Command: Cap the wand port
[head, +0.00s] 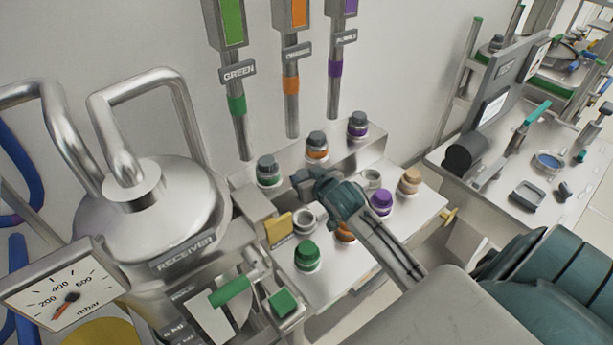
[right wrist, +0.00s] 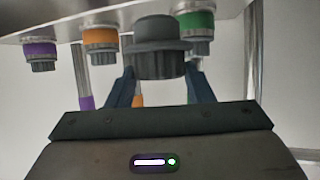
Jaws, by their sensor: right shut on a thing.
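My right gripper (head: 324,188) reaches in from the lower right over the steel port block (head: 332,286). In the right wrist view its two fingers (right wrist: 159,76) are shut on a dark grey ribbed cap (right wrist: 158,48). The cap's dark end also shows at the gripper's tip in the head view (head: 303,178). An open-looking metal port (head: 304,221) stands just below the gripper, beside a yellow tag (head: 278,229). Another bare metal port (head: 372,178) is to the gripper's right. I cannot read which is the wand port. My left gripper is not in view.
Dark-capped green (head: 268,171), orange (head: 317,146) and purple (head: 357,126) ports line the back step. The receiver (head: 150,208) is at left; a cluttered bench (head: 500,190) is at right.

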